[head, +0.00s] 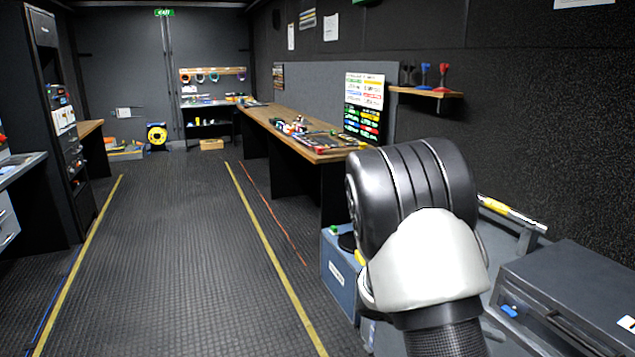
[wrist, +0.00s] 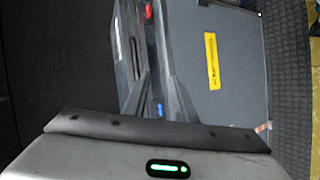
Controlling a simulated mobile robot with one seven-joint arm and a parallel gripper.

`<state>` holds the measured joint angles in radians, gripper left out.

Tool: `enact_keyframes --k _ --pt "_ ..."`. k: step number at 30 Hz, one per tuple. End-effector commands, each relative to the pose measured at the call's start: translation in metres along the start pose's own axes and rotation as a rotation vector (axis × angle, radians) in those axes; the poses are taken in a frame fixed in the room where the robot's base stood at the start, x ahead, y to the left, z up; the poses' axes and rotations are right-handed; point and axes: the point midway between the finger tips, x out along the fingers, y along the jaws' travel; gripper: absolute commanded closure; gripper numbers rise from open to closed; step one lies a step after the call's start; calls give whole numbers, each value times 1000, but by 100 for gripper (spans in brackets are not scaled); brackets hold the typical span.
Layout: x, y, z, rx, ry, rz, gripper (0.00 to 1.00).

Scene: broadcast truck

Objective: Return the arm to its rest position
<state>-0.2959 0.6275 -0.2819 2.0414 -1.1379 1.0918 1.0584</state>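In the head view my arm rises at the lower right with a black banded link (head: 415,180) and a white joint. It is bent, and it hides part of the bench end. The far end of the arm is not visible there. In the wrist view the pale body with a green light (wrist: 100,155) and a dark strip across the bottom appear to be mine. Two dark wedge shapes in the middle may be the fingers of my gripper (wrist: 158,85). Their opening is unclear, and nothing is clearly held.
A dark case (head: 585,290) with a blue latch stands close at the right. A blue-grey box (head: 338,270) is on the floor beside my arm. A long workbench (head: 300,140) runs along the right wall. The aisle floor (head: 180,260) between yellow lines is clear.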

Motion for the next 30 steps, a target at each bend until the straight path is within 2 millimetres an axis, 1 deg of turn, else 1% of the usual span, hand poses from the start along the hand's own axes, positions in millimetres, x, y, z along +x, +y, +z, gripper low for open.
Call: enact_keyframes --k 1,5,7,11,15,18,21,30 --pt "-11 12 13 27 -28 -78 75" --pt "-43 28 47 57 -75 -285 75" --pt "-62 35 64 70 -78 -398 75" --pt "-101 46 93 94 -41 -601 75" --pt "-144 57 121 117 52 -798 75" --pt "-171 63 136 129 132 -902 75" --pt "-192 68 148 139 208 -975 75" --pt "-240 79 173 166 420 -1107 75"
